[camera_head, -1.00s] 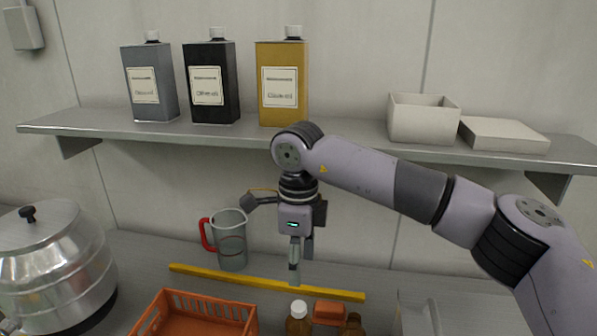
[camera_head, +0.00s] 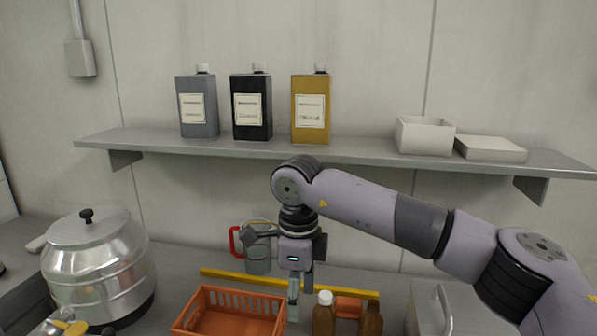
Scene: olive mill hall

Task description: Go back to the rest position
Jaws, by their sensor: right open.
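My right gripper (camera_head: 294,287) hangs pointing down from my right arm, which comes in from the right. It is open with nothing visible between its fingers. It is over the back of the counter, in front of the yellow bar (camera_head: 235,278) and just right of the orange crate (camera_head: 230,327). A clear jug (camera_head: 257,262) with a red handle stands behind it to the left, partly hidden by the gripper. My left gripper is not in view.
A shelf (camera_head: 360,150) above holds grey (camera_head: 197,118), black (camera_head: 251,125) and yellow (camera_head: 311,125) cans, a white box (camera_head: 425,137) and its lid (camera_head: 490,149). A steel pot (camera_head: 98,265) stands left. Brown bottles (camera_head: 324,319) and an orange block (camera_head: 349,306) are close right of the gripper.

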